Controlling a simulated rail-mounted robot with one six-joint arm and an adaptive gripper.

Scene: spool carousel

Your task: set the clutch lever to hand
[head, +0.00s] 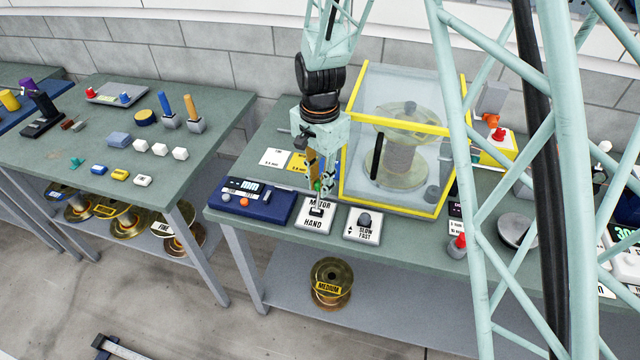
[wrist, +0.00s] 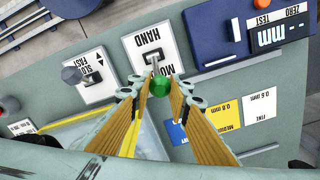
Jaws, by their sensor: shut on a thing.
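The clutch lever stands on a white plate (head: 314,226) marked MOTOR at the back and HAND at the front. Its round green knob (head: 318,186) is also clear in the wrist view (wrist: 160,87). My gripper (head: 322,183) reaches down from above and is shut on the knob, with one finger on each side. In the wrist view the fingertips (wrist: 157,92) flank the knob, and the lever's stem (wrist: 153,62) runs from the slot toward the MOTOR side. The view's slant makes its exact tilt hard to judge.
A blue gauge box (head: 252,200) stands close at the left. A SLOW/FAST plate (head: 361,237) with a dark knob lies at the right. A clear yellow-edged guard (head: 410,206) over a spool stands close behind. White and yellow cards (head: 273,158) lie behind the gauge.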

